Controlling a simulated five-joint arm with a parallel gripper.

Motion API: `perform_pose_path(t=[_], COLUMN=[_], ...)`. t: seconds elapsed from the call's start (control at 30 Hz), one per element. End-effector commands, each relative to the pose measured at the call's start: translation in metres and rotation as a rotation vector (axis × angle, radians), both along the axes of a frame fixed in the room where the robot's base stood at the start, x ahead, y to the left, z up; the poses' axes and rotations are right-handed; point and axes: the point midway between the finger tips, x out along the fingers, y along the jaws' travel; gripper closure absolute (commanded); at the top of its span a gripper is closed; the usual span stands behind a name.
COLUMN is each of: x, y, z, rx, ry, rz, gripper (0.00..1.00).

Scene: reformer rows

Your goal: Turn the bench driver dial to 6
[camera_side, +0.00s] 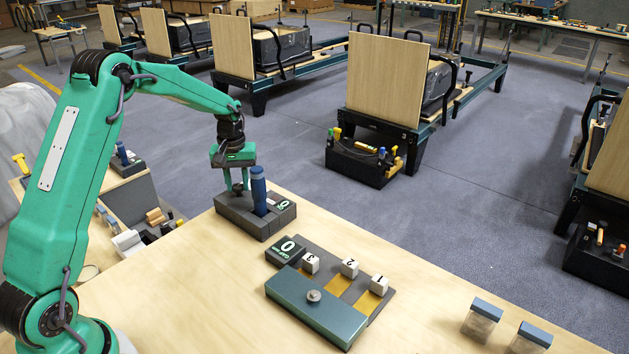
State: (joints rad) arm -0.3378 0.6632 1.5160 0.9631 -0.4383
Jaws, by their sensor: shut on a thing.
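The bench driver is a dark grey block (270,226) at the table's far edge, with a blue upright handle (259,187) in it. My gripper (240,188) points down over the block's left end, just left of the blue handle. It is shut on the dial there, which the fingers and block mostly hide.
A teal-topped fixture (318,305) with a 0 display (288,247) and white cubes numbered 3, 2 and 1 (350,268) lies in front. Two small blue-lidded containers (482,318) stand at right. An open-topped tray of parts (143,238) is at left. The table between is clear.

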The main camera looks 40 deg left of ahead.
Motion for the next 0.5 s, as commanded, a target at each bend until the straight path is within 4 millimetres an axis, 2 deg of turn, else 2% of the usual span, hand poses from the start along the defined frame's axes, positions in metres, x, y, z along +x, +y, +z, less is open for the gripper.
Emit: perform_pose_path(t=[0.4,0.43,0.5], x=[0.0007,0.0007,0.0007], y=[0.0003,0.0003,0.0003], z=[0.0019,0.0019,0.0017], rx=[0.001,0.001,0.001], ry=[-0.003,-0.004,-0.003], rz=[0.01,0.01,0.01], gripper=[0.94,0.66,0.52])
